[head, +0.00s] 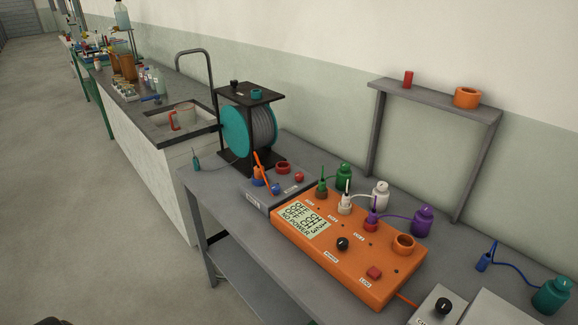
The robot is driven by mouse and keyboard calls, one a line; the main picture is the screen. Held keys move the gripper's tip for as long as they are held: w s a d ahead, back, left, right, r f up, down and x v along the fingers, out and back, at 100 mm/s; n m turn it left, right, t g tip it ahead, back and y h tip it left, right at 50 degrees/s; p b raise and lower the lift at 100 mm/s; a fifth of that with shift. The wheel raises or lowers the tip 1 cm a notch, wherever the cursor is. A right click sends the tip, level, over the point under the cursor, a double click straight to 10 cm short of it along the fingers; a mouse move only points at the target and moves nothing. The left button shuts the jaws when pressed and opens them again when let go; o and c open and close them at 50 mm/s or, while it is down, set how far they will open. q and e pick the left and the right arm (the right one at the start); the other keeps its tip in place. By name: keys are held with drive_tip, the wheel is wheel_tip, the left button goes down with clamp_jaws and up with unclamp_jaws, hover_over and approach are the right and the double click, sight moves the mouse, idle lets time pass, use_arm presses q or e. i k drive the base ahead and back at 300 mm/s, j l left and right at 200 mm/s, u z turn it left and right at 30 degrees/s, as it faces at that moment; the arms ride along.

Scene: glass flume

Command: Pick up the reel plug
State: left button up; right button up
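A cable reel with a teal side disc (235,130) and grey wound cable stands in a black frame at the left end of the grey bench. A small dark teal plug (196,164) stands near the bench's left edge, left of the reel. A thin cable runs from it toward the reel's foot, so it looks like the reel plug. Neither of my grippers shows in the head view.
The grey bench (222,178) also holds a grey box (262,201) with an orange plug, an orange meter (338,268) reading "NO POWER", and several coloured bottles with leads. A counter with a sink (178,117) stands behind left. The floor (90,220) at left is clear.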

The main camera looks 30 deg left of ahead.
sight(258, 175)
drive_tip(key=i+j+z, duration=0.2)
drive_tip(key=j+z, duration=0.15)
drive_tip(key=j, duration=1)
drive_tip(key=j+z, duration=0.3)
drive_tip(key=j, duration=1.05)
